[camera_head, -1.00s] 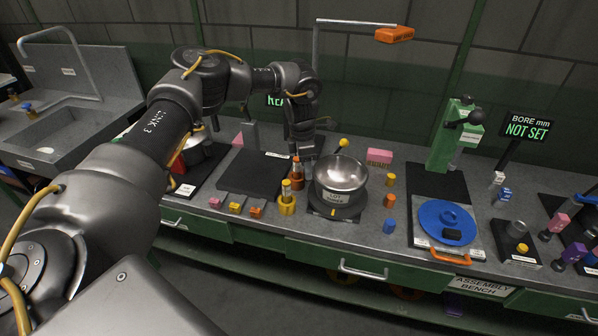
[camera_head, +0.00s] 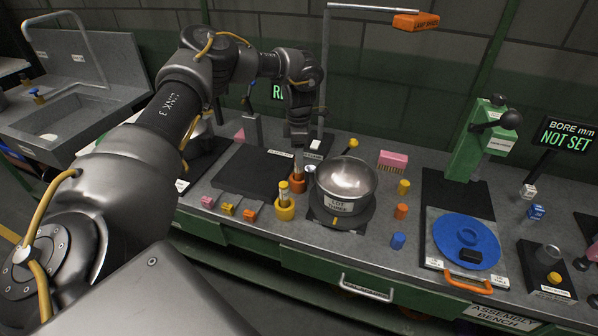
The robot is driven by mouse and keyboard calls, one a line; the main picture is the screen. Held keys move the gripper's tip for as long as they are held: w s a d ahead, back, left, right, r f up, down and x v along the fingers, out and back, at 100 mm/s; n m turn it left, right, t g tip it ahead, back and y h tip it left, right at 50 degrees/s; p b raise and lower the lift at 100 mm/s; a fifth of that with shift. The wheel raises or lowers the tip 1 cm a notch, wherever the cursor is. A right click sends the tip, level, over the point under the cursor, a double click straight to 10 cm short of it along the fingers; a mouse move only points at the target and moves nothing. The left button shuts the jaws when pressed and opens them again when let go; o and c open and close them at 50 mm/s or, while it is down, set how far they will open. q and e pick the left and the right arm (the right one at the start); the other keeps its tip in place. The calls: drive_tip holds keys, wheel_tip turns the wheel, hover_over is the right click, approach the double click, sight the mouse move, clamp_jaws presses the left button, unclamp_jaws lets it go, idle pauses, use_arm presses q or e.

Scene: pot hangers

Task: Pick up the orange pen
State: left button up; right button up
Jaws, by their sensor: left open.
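An orange holder-like base (camera_head: 298,184) stands on the bench left of the metal pot, with a slim pale upright piece rising from it. I take this to be the orange pen in its stand, but it is small and partly covered. My left gripper (camera_head: 298,150) points down right above it, open, around or just behind the upright piece; I cannot tell which. A yellow stand (camera_head: 285,209) with an upright yellow pen (camera_head: 284,190) is just in front and to the left. My right gripper is not in view.
A metal pot (camera_head: 345,178) stands close on the right. A dark flat pad (camera_head: 245,175) lies to the left, with small coloured blocks in front. A lamp post (camera_head: 325,80) rises behind. Small cylinders (camera_head: 401,211) and a blue disc (camera_head: 466,243) are further right.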

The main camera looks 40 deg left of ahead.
sight(299, 173)
use_arm(q)
drive_tip(key=shift+w+f, duration=0.15)
drive_tip(key=shift+f, duration=0.15)
drive_tip(key=shift+d, duration=0.1)
drive_tip(key=shift+f, duration=0.1)
drive_tip(key=f, duration=0.1)
drive_tip(key=f+p, duration=0.1)
drive_tip(key=f, duration=0.1)
drive_tip(key=f+p, duration=0.1)
drive_tip(key=shift+s+f, duration=0.2)
drive_tip(key=shift+s, duration=0.1)
drive_tip(key=shift+f, duration=0.3)
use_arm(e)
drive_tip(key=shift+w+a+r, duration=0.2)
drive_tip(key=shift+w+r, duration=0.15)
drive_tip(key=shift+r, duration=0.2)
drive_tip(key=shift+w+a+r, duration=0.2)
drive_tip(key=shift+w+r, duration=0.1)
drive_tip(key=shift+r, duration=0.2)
use_arm(q)
drive_tip(key=shift+c, duration=0.2)
drive_tip(key=c, duration=1)
clamp_jaws()
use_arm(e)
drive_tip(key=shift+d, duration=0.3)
